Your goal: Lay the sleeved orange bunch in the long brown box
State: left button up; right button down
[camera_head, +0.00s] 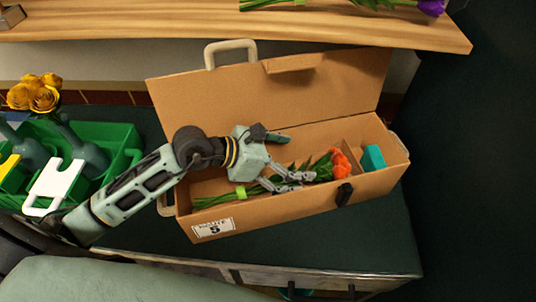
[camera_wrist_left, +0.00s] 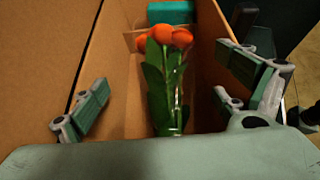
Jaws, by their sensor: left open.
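The long brown box (camera_head: 280,207) stands open on the dark green surface, its lid tilted back. The orange bunch (camera_head: 342,164) lies inside it, with orange heads toward the right end and green stems toward the left. It also shows in the left wrist view (camera_wrist_left: 160,80), lying along the box floor; a clear sleeve shows faintly around its stems. My left gripper (camera_head: 287,157) is over the box, above the bunch's stems, with its fingers spread wide. In the left wrist view the fingers (camera_wrist_left: 168,108) are apart on either side of the bunch, not touching it. My right gripper is out of view.
A teal block (camera_head: 373,158) sits in the box's right end, behind a cardboard divider. A green crate (camera_head: 118,145) with yellow flowers (camera_head: 38,94) is at the left. A wooden shelf (camera_head: 200,24) with more stems runs above the lid.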

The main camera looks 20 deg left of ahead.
pick_arm(q)
jog(key=v, duration=0.3)
jog(key=b+v, duration=0.1)
jog(key=v, duration=0.3)
jog(key=shift+s+a+f, duration=0.1)
jog(key=shift+a+f, duration=0.1)
jog(key=shift+b+v, duration=0.35)
jog(key=shift+v, duration=0.55)
jog(key=shift+d+r, duration=0.1)
jog(key=shift+r, duration=0.1)
